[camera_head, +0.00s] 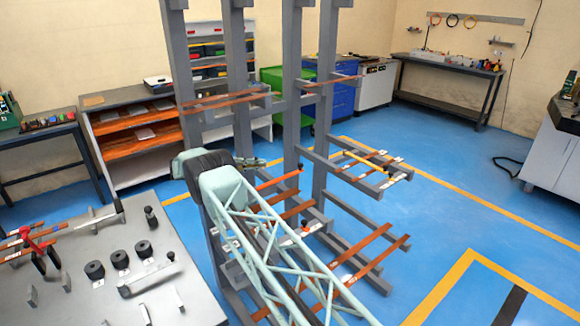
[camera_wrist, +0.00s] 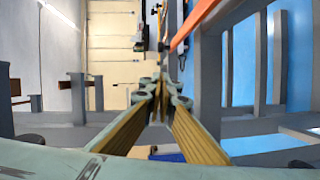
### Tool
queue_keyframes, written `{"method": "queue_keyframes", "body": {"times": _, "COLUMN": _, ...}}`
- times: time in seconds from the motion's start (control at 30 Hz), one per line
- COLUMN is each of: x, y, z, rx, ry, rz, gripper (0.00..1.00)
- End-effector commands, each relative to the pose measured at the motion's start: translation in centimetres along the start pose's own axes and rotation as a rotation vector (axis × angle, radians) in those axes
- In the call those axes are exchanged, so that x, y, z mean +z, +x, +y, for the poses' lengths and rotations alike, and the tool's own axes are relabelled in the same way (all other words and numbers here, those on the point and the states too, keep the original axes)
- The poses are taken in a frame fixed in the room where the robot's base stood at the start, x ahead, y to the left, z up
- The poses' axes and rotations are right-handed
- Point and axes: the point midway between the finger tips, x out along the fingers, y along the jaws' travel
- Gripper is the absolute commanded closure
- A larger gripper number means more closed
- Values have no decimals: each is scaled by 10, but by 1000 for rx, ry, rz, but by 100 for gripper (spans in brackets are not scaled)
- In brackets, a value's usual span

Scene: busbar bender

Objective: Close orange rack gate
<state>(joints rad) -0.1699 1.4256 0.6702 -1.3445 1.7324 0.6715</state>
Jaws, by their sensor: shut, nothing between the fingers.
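The grey rack (camera_head: 292,110) stands in the middle of the head view. Its orange gate (camera_head: 278,180) is a thin orange bar with a black knob at its right end, angled out from an upright. My arm covers part of the rack near the gate's left end. In the wrist view my gripper (camera_wrist: 163,88) is shut and empty. The orange bar (camera_wrist: 193,24) runs diagonally at the top, just right of and beyond the fingertips, with a visible gap. I cannot make out the fingertips in the head view.
A yellow gate bar (camera_head: 360,160) sits on the rack's right side. Copper-coloured bars (camera_head: 365,257) lie on the lower rack arms. A grey bench (camera_head: 110,260) with knobs and tools stands at the left front. Blue floor (camera_head: 450,225) is free at right.

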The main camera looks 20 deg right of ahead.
Motion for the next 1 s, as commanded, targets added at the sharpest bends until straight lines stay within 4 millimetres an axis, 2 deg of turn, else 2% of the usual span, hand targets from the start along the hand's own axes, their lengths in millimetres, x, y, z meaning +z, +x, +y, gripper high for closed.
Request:
{"method": "queue_keyframes", "body": {"times": 0.27, "x": 0, "y": 4, "z": 0, "rx": 0, "ry": -1, "rz": 0, "gripper": 100}}
{"method": "queue_keyframes", "body": {"times": 0.47, "x": 0, "y": 16, "z": 0, "rx": 0, "ry": -2, "rz": -1, "gripper": 100}}
{"method": "queue_keyframes", "body": {"times": 1.0, "x": 0, "y": 82, "z": -1, "rx": -1, "ry": -1, "rz": -1, "gripper": 100}}
